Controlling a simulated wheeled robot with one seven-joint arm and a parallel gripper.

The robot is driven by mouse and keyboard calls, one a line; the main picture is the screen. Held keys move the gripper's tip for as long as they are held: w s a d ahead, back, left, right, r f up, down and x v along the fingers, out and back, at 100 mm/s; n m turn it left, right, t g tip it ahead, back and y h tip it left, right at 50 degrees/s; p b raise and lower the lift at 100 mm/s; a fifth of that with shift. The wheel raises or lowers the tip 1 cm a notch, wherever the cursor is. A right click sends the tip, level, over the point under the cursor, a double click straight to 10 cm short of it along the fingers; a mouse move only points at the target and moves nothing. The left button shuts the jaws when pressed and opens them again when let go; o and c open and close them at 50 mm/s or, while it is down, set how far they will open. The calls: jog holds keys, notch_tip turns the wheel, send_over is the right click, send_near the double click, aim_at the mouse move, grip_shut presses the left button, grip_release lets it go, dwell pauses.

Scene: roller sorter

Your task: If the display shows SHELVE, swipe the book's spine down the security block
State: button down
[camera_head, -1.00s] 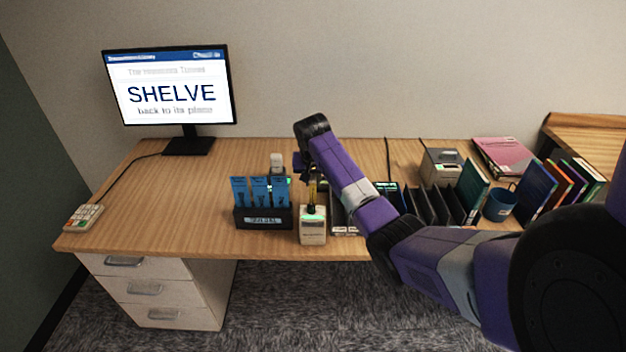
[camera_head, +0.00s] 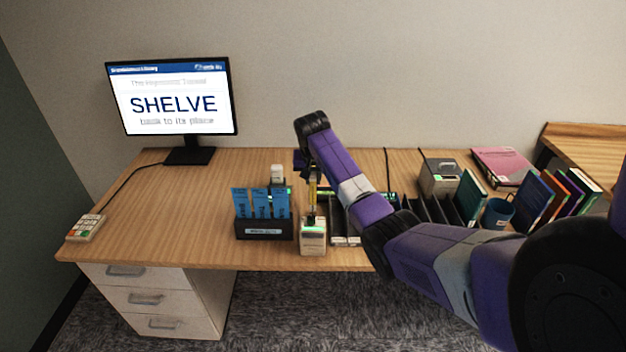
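The display (camera_head: 172,97) at the back left reads "SHELVE back to its place". My gripper (camera_head: 308,172) is over the middle of the desk, mostly hidden behind my arm's dark end, so its fingers are not clear. A narrow yellow upright thing (camera_head: 312,195) shows just below it; I cannot tell whether this is the book's edge or whether it is held. Below it, at the desk's front, stands a small cream block (camera_head: 313,240) with a green patch near its top, possibly the security block. I cannot tell whether the yellow thing touches it.
A black holder (camera_head: 263,230) with blue cards stands just left of the cream block. Right of my arm are a grey box (camera_head: 439,178), dark dividers, a blue mug (camera_head: 496,213) and upright books (camera_head: 536,200). A keypad (camera_head: 86,228) lies far left; the desk's left part is clear.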

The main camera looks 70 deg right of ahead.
notch_tip(320, 180, up, 6)
jog(key=p, duration=0.4)
jog(key=shift+r, duration=1.25)
jog(key=shift+s, duration=0.1)
